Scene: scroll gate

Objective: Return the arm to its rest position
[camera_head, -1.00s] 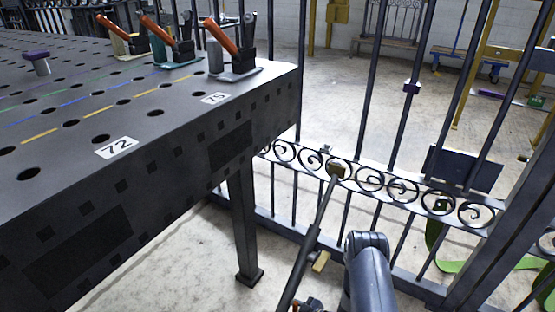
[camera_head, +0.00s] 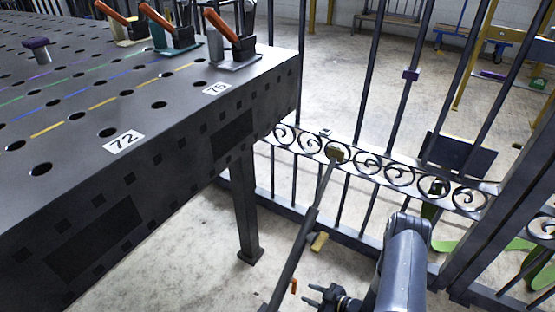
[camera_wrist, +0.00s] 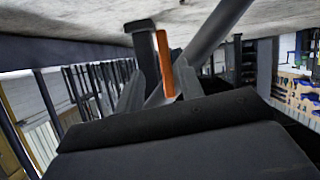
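My arm (camera_head: 404,262) reaches up from the bottom edge, right of centre, in the head view. My gripper (camera_head: 310,294) is at the bottom centre, pointing left, with its two dark fingers apart and nothing seen between them. A small orange handle (camera_head: 294,286) beside a long dark slanted rod (camera_head: 303,240) is just left of the fingertips, with a small gap. In the wrist view the orange handle (camera_wrist: 165,64) stands upright beyond the gripper's dark body, near a dark post (camera_wrist: 143,52).
A scroll-work gate (camera_head: 385,172) with vertical bars crosses behind the arm. A dark perforated table (camera_head: 200,120) with orange-handled clamps (camera_head: 228,32) fills the left. A thick dark post (camera_head: 505,220) stands at right. Concrete floor shows beyond the gate.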

